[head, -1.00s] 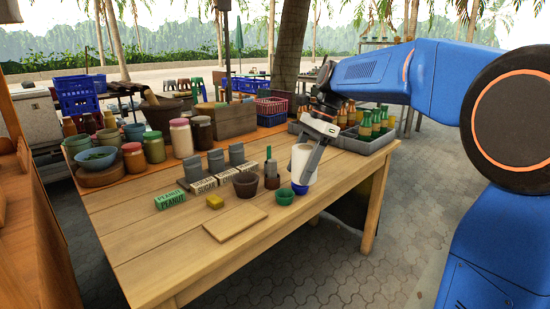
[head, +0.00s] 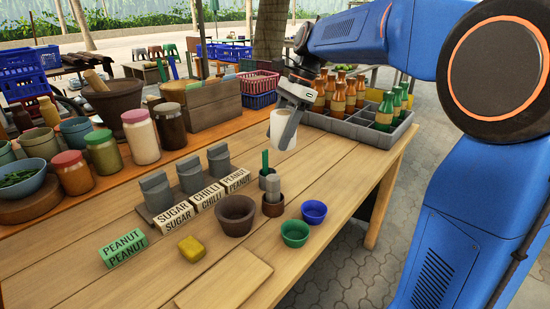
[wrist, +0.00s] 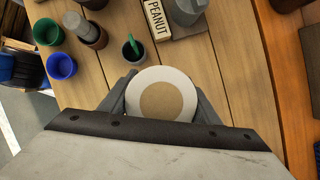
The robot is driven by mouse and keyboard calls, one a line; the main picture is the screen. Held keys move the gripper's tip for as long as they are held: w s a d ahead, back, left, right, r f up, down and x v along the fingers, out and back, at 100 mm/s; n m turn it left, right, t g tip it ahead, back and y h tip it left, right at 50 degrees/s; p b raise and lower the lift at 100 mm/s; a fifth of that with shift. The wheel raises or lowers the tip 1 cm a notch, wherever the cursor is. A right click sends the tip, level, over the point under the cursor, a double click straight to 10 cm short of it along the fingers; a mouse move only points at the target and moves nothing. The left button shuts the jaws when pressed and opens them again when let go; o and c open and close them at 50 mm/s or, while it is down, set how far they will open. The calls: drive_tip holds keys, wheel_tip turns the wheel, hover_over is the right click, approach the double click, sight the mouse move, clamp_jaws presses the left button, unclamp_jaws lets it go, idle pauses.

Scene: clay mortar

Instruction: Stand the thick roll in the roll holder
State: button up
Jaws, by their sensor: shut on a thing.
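The thick roll (head: 284,134) is white and upright, with a brown disc in its top end (wrist: 163,100) in the wrist view. My gripper (head: 284,120) is shut around its sides. The roll is behind the small cups, near the front left corner of the grey crate. Whether its bottom touches the table is unclear. I cannot tell which thing is the roll holder. A brown cup (head: 273,209) holds a grey cylinder, and a second dark cup (wrist: 131,57) behind it holds a green stick.
Green (head: 295,234) and blue (head: 313,212) bowls and a brown pot (head: 236,215) stand nearby. Labelled blocks (head: 173,219) and a yellow block (head: 192,249) lie left. A grey crate (head: 398,134) of bottles stands at the back right. A board (head: 226,284) lies in front.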

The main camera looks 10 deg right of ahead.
drive_tip(key=shift+f, duration=4)
drive_tip(key=shift+f, duration=0.15)
drive_tip(key=o, duration=1.3)
drive_tip(key=shift+c, duration=0.2)
